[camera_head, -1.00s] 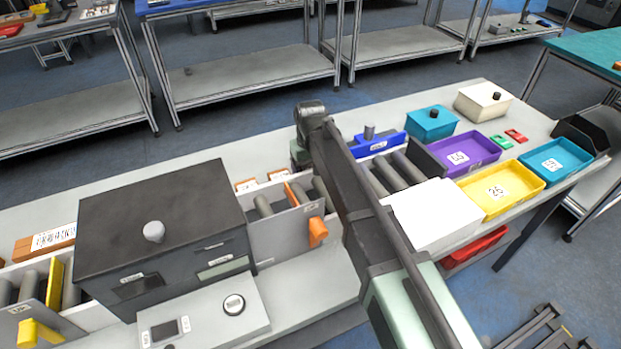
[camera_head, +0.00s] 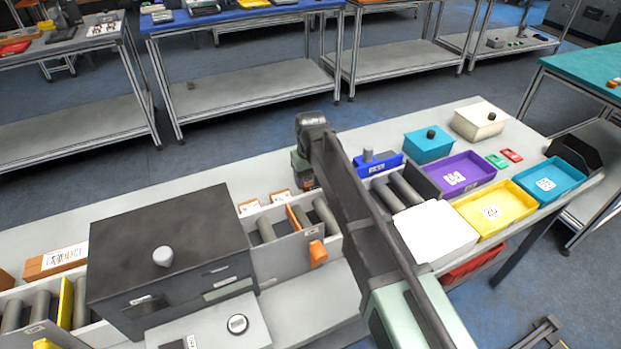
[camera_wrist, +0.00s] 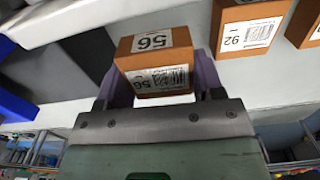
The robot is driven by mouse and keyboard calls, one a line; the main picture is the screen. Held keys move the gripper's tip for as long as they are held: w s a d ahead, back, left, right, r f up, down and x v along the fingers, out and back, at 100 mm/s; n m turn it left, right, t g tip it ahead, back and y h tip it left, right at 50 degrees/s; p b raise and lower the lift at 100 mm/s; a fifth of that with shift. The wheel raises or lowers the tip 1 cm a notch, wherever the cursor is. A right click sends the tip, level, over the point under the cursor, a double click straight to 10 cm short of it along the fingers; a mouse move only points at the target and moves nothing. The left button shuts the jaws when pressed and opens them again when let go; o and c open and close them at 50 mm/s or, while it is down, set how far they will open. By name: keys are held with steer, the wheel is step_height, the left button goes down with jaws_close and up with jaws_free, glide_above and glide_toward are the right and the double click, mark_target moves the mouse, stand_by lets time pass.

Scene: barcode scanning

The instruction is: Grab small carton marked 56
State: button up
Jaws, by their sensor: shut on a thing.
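A small orange-brown carton marked 56 (camera_wrist: 157,56), with white labels on its top and front, sits between the fingers of my gripper (camera_wrist: 157,88) in the wrist view. The two purple-grey fingers are shut on its sides. In the head view my arm hides most of the gripper and the carton.
In the wrist view, a carton labelled 92 (camera_wrist: 247,36) and another orange carton (camera_wrist: 308,24) lie to the right. The head view shows a large dark box (camera_head: 165,250), roller lanes (camera_head: 285,222), a blue holder (camera_head: 378,164), a purple bin (camera_head: 462,173) and a yellow bin (camera_head: 495,212).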

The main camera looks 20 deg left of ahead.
mark_target(310, 177)
step_height(310, 177, up, 16)
steer(key=p, duration=1.4)
